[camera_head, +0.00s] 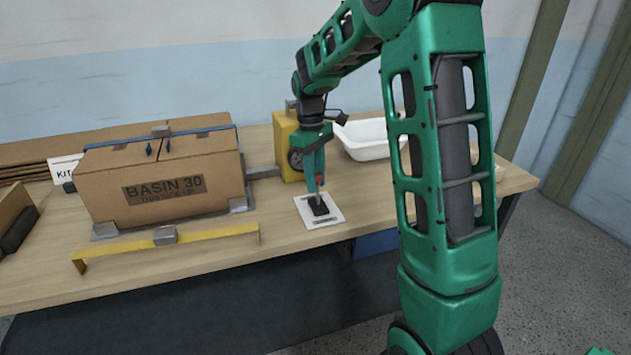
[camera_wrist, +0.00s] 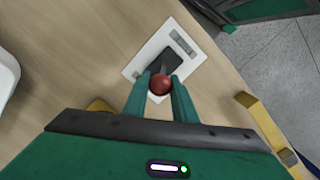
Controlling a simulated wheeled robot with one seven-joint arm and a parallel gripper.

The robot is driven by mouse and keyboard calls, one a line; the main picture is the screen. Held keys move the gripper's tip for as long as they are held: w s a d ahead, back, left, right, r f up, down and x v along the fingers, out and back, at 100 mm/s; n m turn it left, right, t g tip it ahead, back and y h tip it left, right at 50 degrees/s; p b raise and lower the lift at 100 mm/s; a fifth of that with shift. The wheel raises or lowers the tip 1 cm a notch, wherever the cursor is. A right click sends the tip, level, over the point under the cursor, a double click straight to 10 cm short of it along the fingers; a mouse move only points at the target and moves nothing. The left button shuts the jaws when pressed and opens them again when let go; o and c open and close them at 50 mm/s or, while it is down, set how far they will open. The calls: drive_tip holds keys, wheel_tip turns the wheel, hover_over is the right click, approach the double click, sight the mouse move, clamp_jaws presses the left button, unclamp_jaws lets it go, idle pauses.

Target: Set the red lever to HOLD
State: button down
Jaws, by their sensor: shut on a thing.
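The red lever shows in the wrist view as a round red knob (camera_wrist: 160,84) between my two green fingers. My gripper (camera_wrist: 160,92) is shut on it. The knob stands over a black base (camera_wrist: 163,64) on a white plate (camera_wrist: 186,42) with small markings that I cannot read. In the head view my gripper (camera_head: 316,187) points down at the black base (camera_head: 318,206) on the white plate (camera_head: 306,215), near the table's front edge. Only a small bit of red shows there. The lever's shaft and its setting are hidden or too small to tell.
A cardboard box (camera_head: 105,170) marked BASIN 30 stands left, with a yellow bar (camera_head: 215,233) before it. A yellow block (camera_head: 287,140) stands behind my gripper. A white basin (camera_head: 362,136) lies behind right. Bare tabletop (camera_head: 275,220) surrounds the plate.

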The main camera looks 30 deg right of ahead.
drive_tip(key=shift+w+d, duration=0.1)
idle(0.3)
drive_tip(key=c, duration=1.5)
unclamp_jaws()
drive_tip(key=shift+o, duration=0.2)
